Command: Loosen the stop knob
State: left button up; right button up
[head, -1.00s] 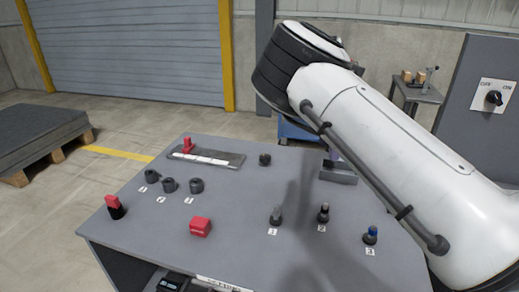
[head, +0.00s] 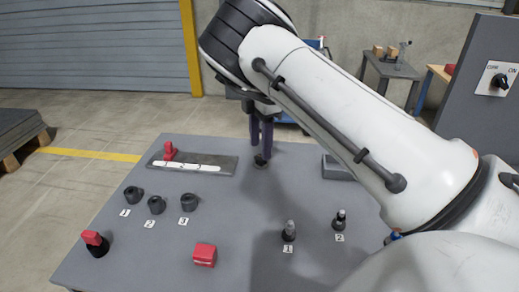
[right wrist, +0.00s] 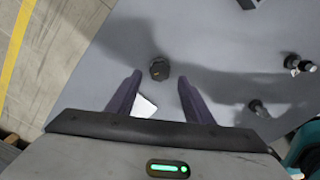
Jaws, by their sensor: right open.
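A black round knob (head: 261,161), which looks like the stop knob, stands on the grey table near the right end of a grey rail plate. My right gripper (head: 262,147) is above it, pointing down, with its purple fingers apart and nothing between them. In the right wrist view the knob (right wrist: 159,69) shows as a dark ribbed disc with a small light mark, roughly centred between the two open fingertips (right wrist: 160,79) and slightly beyond them. Contact is not visible. My left gripper is not in view.
The rail plate (head: 228,163) carries a red piece (head: 170,151) and white strip. Black knobs numbered 1 to 3 (head: 157,205) stand front left. A red block (head: 204,255), a red-topped post (head: 95,243) and upright pegs (head: 289,231) are nearer. A grey block (head: 337,168) sits right.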

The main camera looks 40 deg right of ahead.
aim_at(260, 157)
notch_tip(260, 157, down, 3)
jog(key=shift+f, duration=0.15)
jog(key=c, duration=1)
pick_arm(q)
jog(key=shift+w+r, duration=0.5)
pick_arm(e)
jog(key=shift+c, duration=0.2)
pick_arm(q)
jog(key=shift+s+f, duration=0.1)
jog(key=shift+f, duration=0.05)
pick_arm(e)
jog(key=shift+n, duration=0.3)
